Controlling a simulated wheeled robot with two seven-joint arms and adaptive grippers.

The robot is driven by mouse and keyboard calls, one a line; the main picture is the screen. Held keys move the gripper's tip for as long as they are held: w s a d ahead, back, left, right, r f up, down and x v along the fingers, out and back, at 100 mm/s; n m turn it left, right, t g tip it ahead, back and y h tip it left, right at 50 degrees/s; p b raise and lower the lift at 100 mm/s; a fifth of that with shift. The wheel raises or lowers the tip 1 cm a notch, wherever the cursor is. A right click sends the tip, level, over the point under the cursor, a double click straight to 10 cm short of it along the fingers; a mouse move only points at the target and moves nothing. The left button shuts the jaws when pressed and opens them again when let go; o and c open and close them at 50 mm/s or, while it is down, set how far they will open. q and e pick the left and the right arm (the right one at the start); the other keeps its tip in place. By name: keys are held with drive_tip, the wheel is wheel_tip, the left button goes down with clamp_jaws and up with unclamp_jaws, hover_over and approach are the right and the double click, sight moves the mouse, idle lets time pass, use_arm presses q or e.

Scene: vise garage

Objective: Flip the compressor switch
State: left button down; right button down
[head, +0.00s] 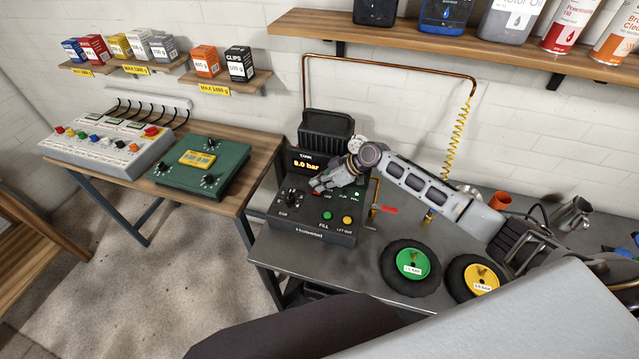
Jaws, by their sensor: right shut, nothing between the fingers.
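The compressor unit (320,238) is a black box with a sloped control panel on the grey bench, with an orange display (306,166) reading 8.0 bar above the panel. The panel has a black knob on the left, a green and a yellow button, and small lights. A red part, perhaps the switch (317,191), shows beside my right gripper (318,186). The gripper comes in from the right, shut and empty, with its fingertips at the upper middle of the panel. It partly hides the panel there, and I cannot tell whether it touches. My left gripper is not in view.
Two wheels, with green (411,263) and yellow (482,279) hubs, lie on the bench in front of my right arm. A red-handled valve (384,209) is right of the panel. A green device (199,168) stands on the wooden table at left. A bottle shelf (430,45) hangs above.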

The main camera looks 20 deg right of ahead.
drive_tip(key=shift+s+a+f, duration=0.1)
drive_tip(key=shift+s+f, duration=0.1)
drive_tip(key=shift+f, duration=0.1)
drive_tip(key=shift+s+r, duration=0.1)
drive_tip(key=shift+s, duration=0.05)
